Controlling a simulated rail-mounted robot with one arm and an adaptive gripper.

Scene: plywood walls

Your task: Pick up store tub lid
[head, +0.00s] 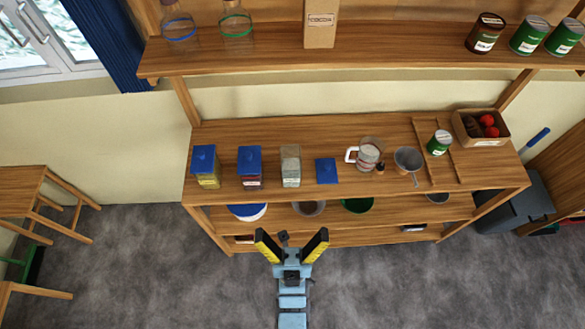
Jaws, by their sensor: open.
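A flat blue square lid (326,171) lies on the wooden counter, apart from the things around it. Just left of it stands a clear tub without a lid (290,170), with pale contents. Further left stand two more tubs with blue lids on, a middle tub (249,169) and a left tub with yellowish contents (206,168). My gripper (292,238) is open and empty, with its yellow and black fingers spread. In the picture it is in front of the shelf unit, below and slightly left of the loose lid.
Right of the lid are a glass jug (369,155), a small dark bottle (380,167), a grey funnel-like cup (407,162), a green can (438,143) and a crate of produce (482,127). An upper shelf (350,59) runs above the counter. Bowls sit on the shelf below.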

